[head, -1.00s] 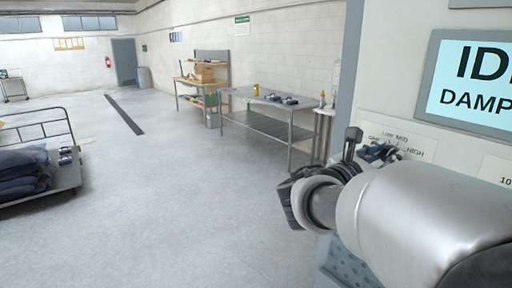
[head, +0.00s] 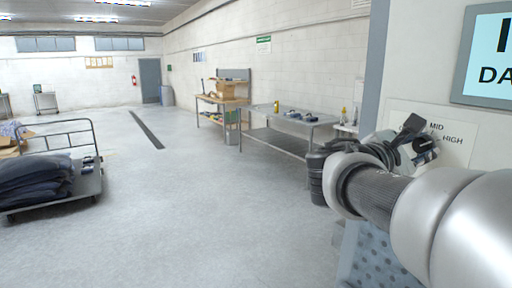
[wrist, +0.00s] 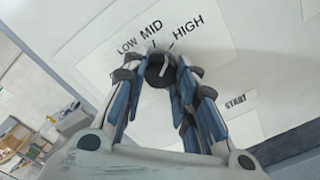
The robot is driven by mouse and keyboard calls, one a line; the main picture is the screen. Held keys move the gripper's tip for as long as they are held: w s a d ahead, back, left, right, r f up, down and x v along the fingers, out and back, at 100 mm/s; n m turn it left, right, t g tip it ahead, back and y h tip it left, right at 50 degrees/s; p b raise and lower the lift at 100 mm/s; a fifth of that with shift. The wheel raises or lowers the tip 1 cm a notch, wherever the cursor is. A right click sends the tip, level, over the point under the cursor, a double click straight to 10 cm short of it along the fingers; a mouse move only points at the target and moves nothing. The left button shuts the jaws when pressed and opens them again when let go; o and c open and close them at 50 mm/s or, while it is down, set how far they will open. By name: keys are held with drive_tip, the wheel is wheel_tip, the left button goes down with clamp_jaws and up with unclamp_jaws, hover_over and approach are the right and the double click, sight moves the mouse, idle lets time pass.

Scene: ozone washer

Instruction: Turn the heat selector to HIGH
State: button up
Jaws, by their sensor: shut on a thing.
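The heat selector (wrist: 160,70) is a dark round knob with a pale mark, on a white label plate (wrist: 205,70) reading LOW, MID and HIGH. In the wrist view its mark points up and slightly right, toward the HIGH tick. My gripper (wrist: 158,72) is shut on the knob, with a finger on each side of it. In the head view my gripper (head: 424,142) is at the plate, covering the knob and the LOW label; MID and HIGH show.
A screen (head: 487,55), cut off by the frame, is above the plate. A START label (wrist: 236,101) is to the lower right in the wrist view. A metal table (head: 285,130) stands along the wall. A cart (head: 85,185) is at left; the floor between is clear.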

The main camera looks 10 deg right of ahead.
drive_tip(key=shift+m+b, duration=0.45)
drive_tip(key=shift+m, duration=0.05)
drive_tip(key=o, duration=1.1)
drive_tip(key=shift+a, duration=0.1)
drive_tip(key=v, duration=1.2)
